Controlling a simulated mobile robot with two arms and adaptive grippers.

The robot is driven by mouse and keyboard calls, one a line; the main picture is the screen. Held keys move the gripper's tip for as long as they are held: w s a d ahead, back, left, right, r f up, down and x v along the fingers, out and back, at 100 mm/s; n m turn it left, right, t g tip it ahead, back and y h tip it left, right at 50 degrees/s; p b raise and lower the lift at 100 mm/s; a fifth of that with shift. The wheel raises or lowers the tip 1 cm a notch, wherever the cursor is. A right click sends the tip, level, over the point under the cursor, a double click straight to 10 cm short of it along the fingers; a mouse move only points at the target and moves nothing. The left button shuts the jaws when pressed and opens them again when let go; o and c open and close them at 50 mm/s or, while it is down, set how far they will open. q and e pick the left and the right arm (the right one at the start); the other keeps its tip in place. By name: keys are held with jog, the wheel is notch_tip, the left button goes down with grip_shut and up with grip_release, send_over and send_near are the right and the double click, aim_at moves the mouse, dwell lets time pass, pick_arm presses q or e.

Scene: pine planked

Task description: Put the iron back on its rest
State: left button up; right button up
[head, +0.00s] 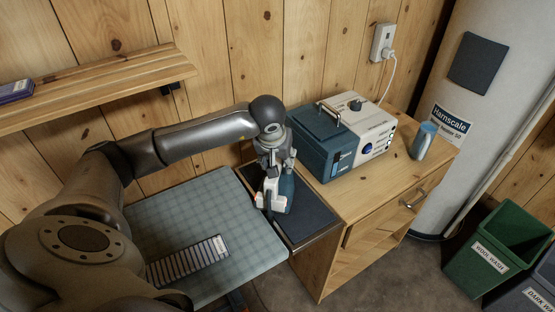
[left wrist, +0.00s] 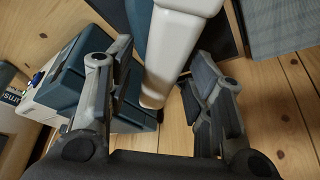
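The iron (head: 286,191), white and teal, appears to stand on the dark rest pad (head: 309,221) at the right end of the ironing board. Whether its sole lies fully on the pad is partly hidden. My left gripper (head: 273,160) is right above the iron, pointing down and overlapping its upper part. In the left wrist view the iron's white handle (left wrist: 177,45) lies between the two fingers of my left gripper (left wrist: 160,75). The fingers are spread, with gaps visible beside the handle. My right gripper is not in view.
A plaid ironing board (head: 190,205) carries a striped panel (head: 188,262). A teal and white steam station (head: 340,140) stands on the wooden cabinet (head: 370,208), with a blue can (head: 423,141) beside it. A green bin (head: 497,250) is on the floor at right.

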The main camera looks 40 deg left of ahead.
pick_arm(q)
jog(key=shift+r, duration=0.35)
jog(key=b+v, duration=0.1)
jog(key=v, duration=1)
jog(key=shift+s+r, duration=0.25)
jog(key=shift+s, duration=0.05)
jog(key=shift+d, duration=0.1)
dwell(0.6)
